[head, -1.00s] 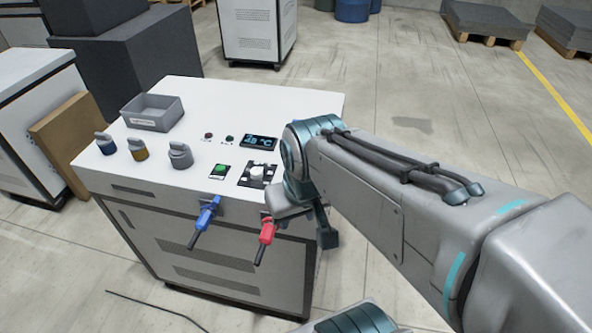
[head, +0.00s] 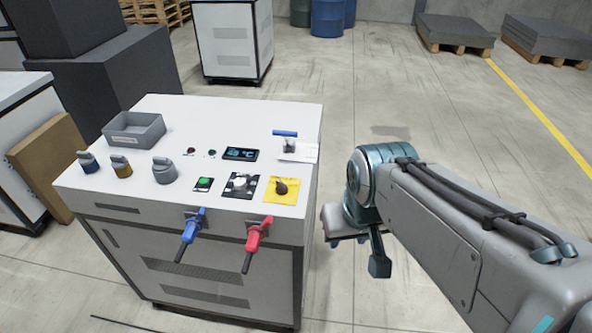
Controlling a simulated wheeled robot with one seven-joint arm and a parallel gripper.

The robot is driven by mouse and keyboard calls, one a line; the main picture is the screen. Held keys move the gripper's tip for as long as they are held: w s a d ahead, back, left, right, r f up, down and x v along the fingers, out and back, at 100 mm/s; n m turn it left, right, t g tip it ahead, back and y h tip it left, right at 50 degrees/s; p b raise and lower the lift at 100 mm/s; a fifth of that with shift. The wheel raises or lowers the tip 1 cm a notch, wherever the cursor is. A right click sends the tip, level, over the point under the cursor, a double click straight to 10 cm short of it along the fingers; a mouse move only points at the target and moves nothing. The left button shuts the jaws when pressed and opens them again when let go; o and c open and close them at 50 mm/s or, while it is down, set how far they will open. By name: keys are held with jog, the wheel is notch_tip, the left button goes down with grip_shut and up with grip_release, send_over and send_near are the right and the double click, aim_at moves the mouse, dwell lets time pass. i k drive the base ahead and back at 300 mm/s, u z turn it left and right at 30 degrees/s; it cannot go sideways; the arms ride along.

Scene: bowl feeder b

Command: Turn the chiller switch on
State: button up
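The white machine cabinet (head: 226,115) stands left of centre with controls on its top. A white rotary knob (head: 240,182) sits on a black-and-white plate, and a dark rotary knob (head: 281,187) sits on a yellow plate to its right. I cannot read which one is the chiller switch. A lit blue display (head: 240,154) marked °C lies behind the white knob. My gripper (head: 362,252) hangs beyond the cabinet's right side, apart from the controls. One dark finger shows; the opening between the fingers is not clear.
A green button (head: 203,184) is left of the white knob. Blue (head: 190,231) and red (head: 254,237) handles jut from the front. A blue-handled valve (head: 286,138) with a white tag is at the back right. A grey tray (head: 134,130) sits back left.

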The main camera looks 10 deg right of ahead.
aim_at(281, 189)
jog(key=i, duration=0.65)
jog(key=u, duration=0.6)
jog(key=k, duration=0.65)
jog(key=z, duration=0.5)
jog(key=i, duration=0.5)
